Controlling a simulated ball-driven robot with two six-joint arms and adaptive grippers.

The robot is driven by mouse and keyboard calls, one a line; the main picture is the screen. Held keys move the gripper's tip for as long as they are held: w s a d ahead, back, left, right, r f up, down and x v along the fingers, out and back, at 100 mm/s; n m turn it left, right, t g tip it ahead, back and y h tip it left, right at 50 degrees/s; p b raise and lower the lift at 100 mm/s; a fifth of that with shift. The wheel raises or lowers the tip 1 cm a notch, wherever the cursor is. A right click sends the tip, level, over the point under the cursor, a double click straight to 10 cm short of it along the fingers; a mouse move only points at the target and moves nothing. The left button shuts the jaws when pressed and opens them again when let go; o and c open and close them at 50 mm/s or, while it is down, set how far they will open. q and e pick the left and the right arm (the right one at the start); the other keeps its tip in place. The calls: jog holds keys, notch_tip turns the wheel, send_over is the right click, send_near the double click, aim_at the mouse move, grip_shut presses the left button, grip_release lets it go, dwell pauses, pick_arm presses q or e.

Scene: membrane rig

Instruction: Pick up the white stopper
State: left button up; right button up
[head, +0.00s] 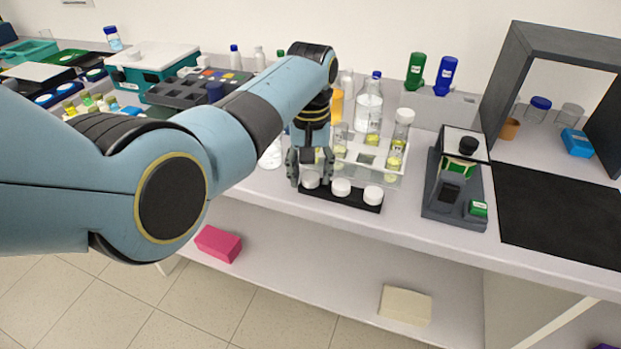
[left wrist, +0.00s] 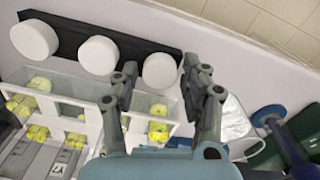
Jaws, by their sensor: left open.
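Three white stoppers sit in a row on a black strip (head: 327,197) at the bench's front edge: a left one (head: 311,181), a middle one (head: 341,187) and a right one (head: 373,195). My left gripper (head: 310,172) points down over the left stopper, fingers apart. In the left wrist view the open left gripper (left wrist: 160,66) has that stopper (left wrist: 161,71) between its fingertips in the picture; I see no clear contact. The middle stopper (left wrist: 97,55) and the right stopper (left wrist: 34,40) lie to the left there. My right gripper is not in view.
A clear rack (head: 372,160) with yellow-filled vials stands just behind the strip. A grey device (head: 455,190) with a black knob is to the right, beside a black mat (head: 560,215). Bottles (head: 369,105) stand behind. The bench's front edge is close to the strip.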

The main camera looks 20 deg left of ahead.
pick_arm(q)
jog(key=shift+f, duration=0.1)
jog(key=shift+c, duration=0.3)
jog(key=c, duration=0.5)
